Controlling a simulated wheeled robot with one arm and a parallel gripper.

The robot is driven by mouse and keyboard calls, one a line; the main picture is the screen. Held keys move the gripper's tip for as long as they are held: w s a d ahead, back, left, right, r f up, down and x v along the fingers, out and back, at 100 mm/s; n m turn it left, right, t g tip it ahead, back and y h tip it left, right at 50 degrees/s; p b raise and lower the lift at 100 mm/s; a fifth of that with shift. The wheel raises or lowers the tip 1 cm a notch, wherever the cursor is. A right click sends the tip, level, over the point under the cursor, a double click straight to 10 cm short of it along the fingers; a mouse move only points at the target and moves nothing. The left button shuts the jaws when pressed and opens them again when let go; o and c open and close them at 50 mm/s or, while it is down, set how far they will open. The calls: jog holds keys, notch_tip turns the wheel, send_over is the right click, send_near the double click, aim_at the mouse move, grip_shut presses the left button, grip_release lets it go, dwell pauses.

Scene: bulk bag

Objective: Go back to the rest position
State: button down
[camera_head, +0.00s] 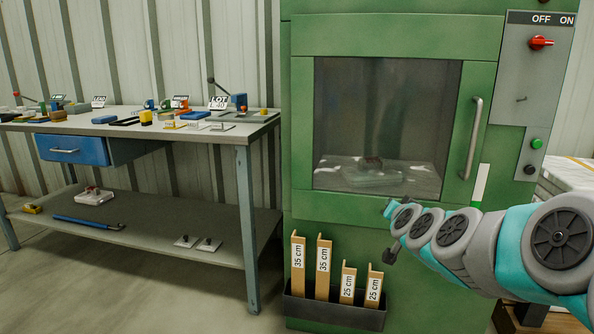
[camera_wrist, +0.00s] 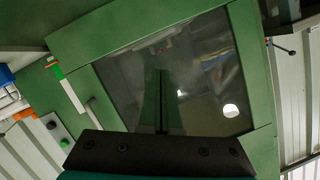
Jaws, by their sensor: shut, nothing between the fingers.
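The fingers themselves are hard to make out there. The machine's door looks closed, with a vertical metal handle (camera_head: 474,140) on its right side. Behind the glass lies a pale block-like thing with a small dark reddish item (camera_head: 372,163) on it.
A workbench (camera_head: 245,180) with tools and labels stands at the left. A black holder (camera_head: 335,309) with wooden sticks marked 35 cm and 25 cm hangs low on the machine, near my arm. A panel with a red switch (camera_head: 541,42) and a green button (camera_head: 537,144) is at the right.

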jog(key=s+a+f+n+g+y, duration=0.1)
jog(key=s+a+f+n+g, duration=0.2)
jog(key=s, duration=0.4)
jog(key=s+a+f+n+g+y, duration=0.1)
jog(key=s+a+f+g+y, duration=0.15)
jog(key=s+a+f, duration=0.3)
jog(key=s+a+f+n+g+y, duration=0.1)
jog(key=s+a+f+n+g, duration=0.2)
jog(key=s, duration=0.4)
jog(key=s+d+f+g+h, duration=0.1)
jog(key=s+d+f+g, duration=0.1)
jog(key=s, duration=1.1)
jog(key=s+d+f+g+h, duration=0.2)
jog(key=s+f+g, duration=0.2)
jog(key=s, duration=0.9)
jog(key=shift+s+g, duration=0.25)
jog(key=shift+g, duration=0.9)
